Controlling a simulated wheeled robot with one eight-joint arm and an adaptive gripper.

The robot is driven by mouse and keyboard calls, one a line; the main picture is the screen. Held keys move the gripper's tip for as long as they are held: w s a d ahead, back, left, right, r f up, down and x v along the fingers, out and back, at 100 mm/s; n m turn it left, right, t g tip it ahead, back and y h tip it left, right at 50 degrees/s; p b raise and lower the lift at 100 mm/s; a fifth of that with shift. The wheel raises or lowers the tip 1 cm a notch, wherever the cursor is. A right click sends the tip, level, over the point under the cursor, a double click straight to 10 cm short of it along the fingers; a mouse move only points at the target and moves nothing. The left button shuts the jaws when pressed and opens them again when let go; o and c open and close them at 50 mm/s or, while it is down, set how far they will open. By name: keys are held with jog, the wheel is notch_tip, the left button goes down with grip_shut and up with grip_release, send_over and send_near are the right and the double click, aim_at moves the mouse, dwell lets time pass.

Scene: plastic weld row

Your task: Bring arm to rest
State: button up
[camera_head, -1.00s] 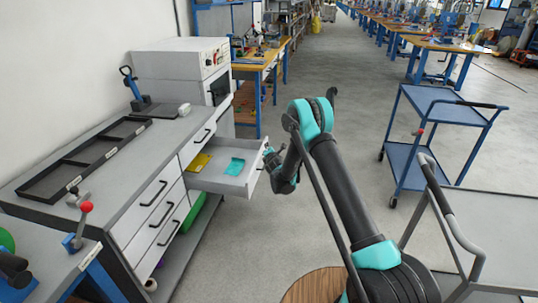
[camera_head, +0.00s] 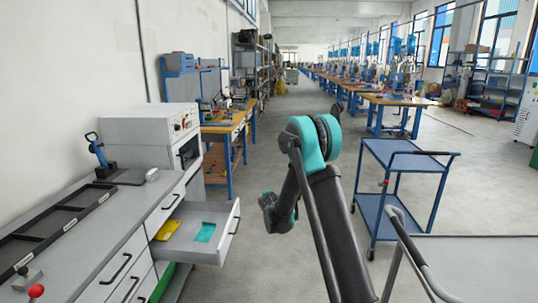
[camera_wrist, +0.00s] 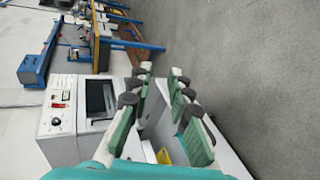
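My gripper (camera_wrist: 160,103) is open and empty in the wrist view, with a clear gap between its two finger pairs. In the head view my gripper (camera_head: 272,210) hangs at the folded arm's end, to the right of an open drawer and apart from its handle (camera_head: 235,225). The white drawer (camera_head: 181,249) is pulled out of the grey cabinet. A yellow piece (camera_head: 168,230) and a teal piece (camera_head: 205,232) lie in it. Part of the yellow piece (camera_wrist: 164,157) shows between the fingers in the wrist view.
A blue two-shelf cart (camera_head: 385,210) stands to the right, and a grey cart (camera_head: 480,265) is close at the lower right. The floor aisle ahead is clear.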

jog(key=s+d+r+m+g+h, duration=0.1)
jog(key=s+d+r+m+g, duration=0.15)
jog(key=s+d+m, duration=0.5)
jog(key=s+d+r+m+g+h, duration=0.1)
jog(key=s+d+r+m+g, duration=0.2)
jog(key=s+d, duration=0.9)
jog(key=s+f+m+g, duration=0.1)
jog(key=s+m, duration=0.3)
jog(key=s, duration=1.1)
jog(key=s+f+m+g+y, duration=0.1)
jog(key=s+f+m+g, duration=0.1)
jog(key=s, duration=1.4)
jog(key=f+m, duration=0.1)
jog(key=m, duration=0.1)
jog(key=shift+s+d+m, duration=0.3)
jog(key=shift+d+m, duration=0.05)
